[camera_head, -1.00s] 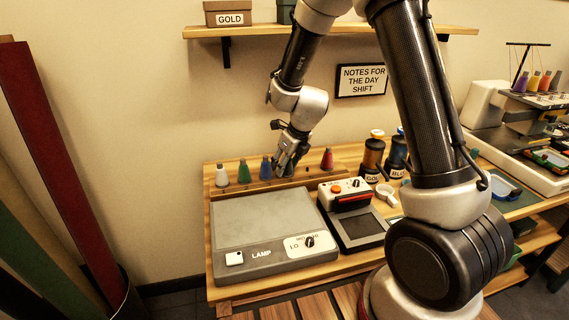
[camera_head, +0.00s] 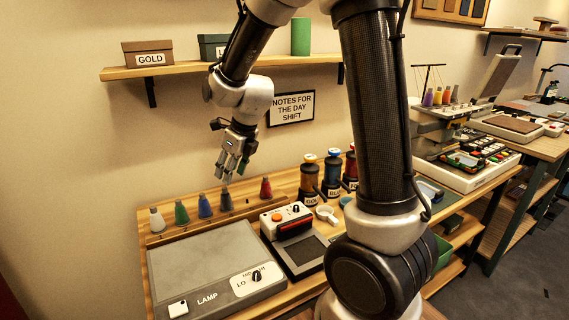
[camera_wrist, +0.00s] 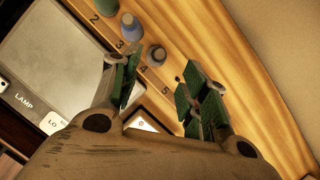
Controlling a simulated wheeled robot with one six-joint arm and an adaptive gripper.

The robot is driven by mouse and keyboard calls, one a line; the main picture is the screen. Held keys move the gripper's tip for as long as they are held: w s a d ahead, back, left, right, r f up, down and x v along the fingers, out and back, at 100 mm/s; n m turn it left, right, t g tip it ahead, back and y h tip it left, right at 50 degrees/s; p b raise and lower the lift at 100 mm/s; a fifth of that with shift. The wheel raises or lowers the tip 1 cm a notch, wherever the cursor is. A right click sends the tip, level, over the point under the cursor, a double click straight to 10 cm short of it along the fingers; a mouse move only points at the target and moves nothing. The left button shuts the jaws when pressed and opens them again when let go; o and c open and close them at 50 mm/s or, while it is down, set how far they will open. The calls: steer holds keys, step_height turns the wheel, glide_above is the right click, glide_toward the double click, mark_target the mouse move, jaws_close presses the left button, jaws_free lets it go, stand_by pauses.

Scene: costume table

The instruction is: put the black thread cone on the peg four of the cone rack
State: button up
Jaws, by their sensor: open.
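The black thread cone (camera_head: 226,200) stands upright on the cone rack (camera_head: 190,233), right of the blue cone (camera_head: 205,206). In the wrist view, the dark cone (camera_wrist: 156,55) sits behind the number 4, on peg four. Peg five (camera_wrist: 178,78) is a small bare dark pin beside it. My gripper (camera_head: 231,175) is above the black cone, pointing down and clear of it. In the wrist view, my gripper (camera_wrist: 162,95) has its green-padded fingers spread wide with nothing held between them.
White (camera_head: 157,220) and green (camera_head: 181,212) cones stand left of the blue one. A red cone (camera_head: 265,187) stands farther right. A wall shelf (camera_head: 220,67) is above, near my arm.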

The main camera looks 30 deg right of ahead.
steer(key=s+d+r+n, duration=0.4)
steer(key=s+n, duration=0.5)
steer(key=n, duration=0.1)
steer(key=s+d+r+n+h, duration=0.1)
steer(key=s+d+r+n, duration=0.3)
steer(key=s+n, duration=0.5)
steer(key=s+d+r+n+h, duration=0.1)
steer(key=s+d+r+n, duration=0.3)
steer(key=s+n, duration=0.5)
steer(key=shift+d+r+n, duration=0.15)
steer(key=shift+d+n, duration=0.55)
steer(key=shift+n, duration=0.2)
